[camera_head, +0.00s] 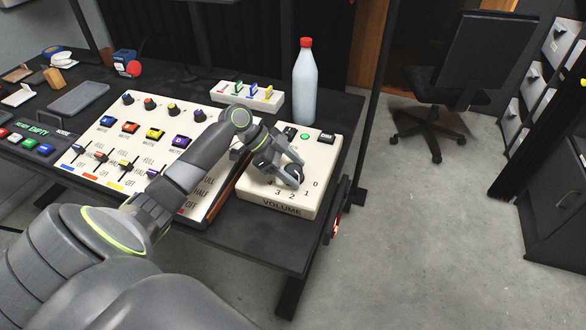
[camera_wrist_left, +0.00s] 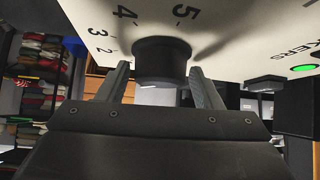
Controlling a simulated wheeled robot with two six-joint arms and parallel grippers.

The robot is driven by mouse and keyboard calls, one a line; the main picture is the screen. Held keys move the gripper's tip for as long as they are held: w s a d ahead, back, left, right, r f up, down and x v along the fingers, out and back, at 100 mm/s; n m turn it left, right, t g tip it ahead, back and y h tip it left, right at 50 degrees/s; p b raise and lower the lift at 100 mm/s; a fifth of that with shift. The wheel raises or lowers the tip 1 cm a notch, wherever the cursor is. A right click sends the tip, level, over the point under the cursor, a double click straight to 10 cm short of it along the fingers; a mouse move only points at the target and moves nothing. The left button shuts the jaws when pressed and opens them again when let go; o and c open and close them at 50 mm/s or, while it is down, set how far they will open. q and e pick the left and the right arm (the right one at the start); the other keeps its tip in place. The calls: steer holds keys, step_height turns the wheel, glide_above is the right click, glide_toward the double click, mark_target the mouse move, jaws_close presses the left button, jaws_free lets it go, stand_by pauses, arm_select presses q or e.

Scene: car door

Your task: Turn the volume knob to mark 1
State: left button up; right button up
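The volume box (camera_head: 262,197) is a cream panel at the right end of the table, marked VOLUME on its front edge. Numbers 0, 1, 2 and 3 show around its black knob (camera_head: 296,171). My left gripper (camera_head: 289,178) is at the knob and covers part of it. In the left wrist view the knob (camera_wrist_left: 162,62) sits between the two spread fingers (camera_wrist_left: 158,82), with 2, 3, 4 and 5 printed near it. Narrow gaps seem to show beside it; firm contact cannot be told. The knob's pointer is hidden. My right gripper is not in view.
A mixer panel (camera_head: 150,128) with sliders, knobs and buttons lies left of the box. Behind stand a white switch strip (camera_head: 232,98) and a red-capped bottle (camera_head: 305,85). A dark post (camera_head: 376,100) rises close to the right. Open floor lies beyond the table's right edge.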

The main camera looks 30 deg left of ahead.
arm_select(q)
steer(key=shift+o, duration=0.5)
steer(key=shift+a+r, duration=0.15)
steer(key=v, duration=1.7)
steer(key=shift+b, duration=0.35)
